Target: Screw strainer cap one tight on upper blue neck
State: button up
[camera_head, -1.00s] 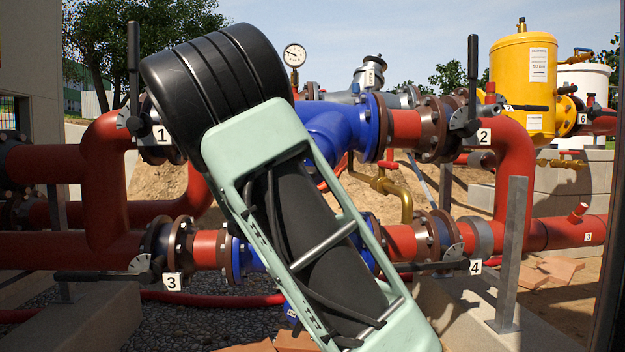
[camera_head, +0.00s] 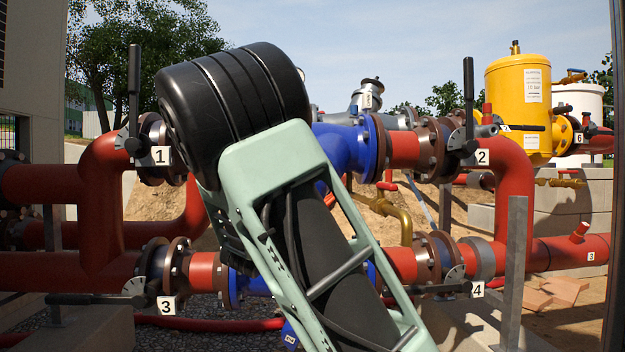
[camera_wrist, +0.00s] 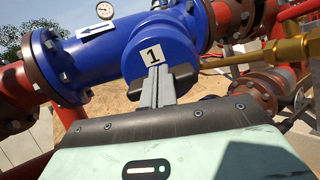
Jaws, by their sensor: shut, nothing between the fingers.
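The upper blue strainer body (camera_head: 345,145) sits in the upper red pipe line, partly hidden behind my arm in the head view. In the wrist view the blue body (camera_wrist: 115,58) fills the upper middle, with a blue round end carrying a white "1" label (camera_wrist: 152,54) towards me. I cannot tell whether this end is the neck or a cap on it. My gripper (camera_wrist: 157,72) is shut and empty, its grey fingers in front of the blue end just below the label. Contact cannot be told. In the head view my arm hides the gripper. No separate loose cap is clear.
Valve handles stand by labels 1 (camera_head: 161,156) and 2 (camera_head: 483,157). A lower blue part (camera_head: 290,335) shows beside my arm. A brass pipe (camera_wrist: 285,50) runs to the right in the wrist view. A grey post (camera_head: 514,270) stands at front right.

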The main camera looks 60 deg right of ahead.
jog(key=o, duration=0.7)
jog(key=shift+n+t+y, duration=0.3)
jog(key=shift+n+y, duration=0.1)
jog(key=shift+n, duration=0.1)
jog(key=f, duration=0.1)
jog(key=a+f, duration=0.1)
jog(key=f, duration=0.1)
jog(key=a+f, duration=0.1)
jog(key=shift+w+a+f+b, duration=0.1)
jog(key=shift+a+f+b, duration=0.15)
jog(key=shift+f+b, duration=0.1)
jog(key=b+v, duration=0.1)
jog(key=v, duration=0.5)
jog(key=shift+a+r, duration=0.2)
jog(key=shift+r, duration=0.15)
jog(key=p+v, duration=0.3)
jog(key=v, duration=1.4)
jog(key=shift+a+f, duration=0.15)
jog(key=shift+f, duration=0.05)
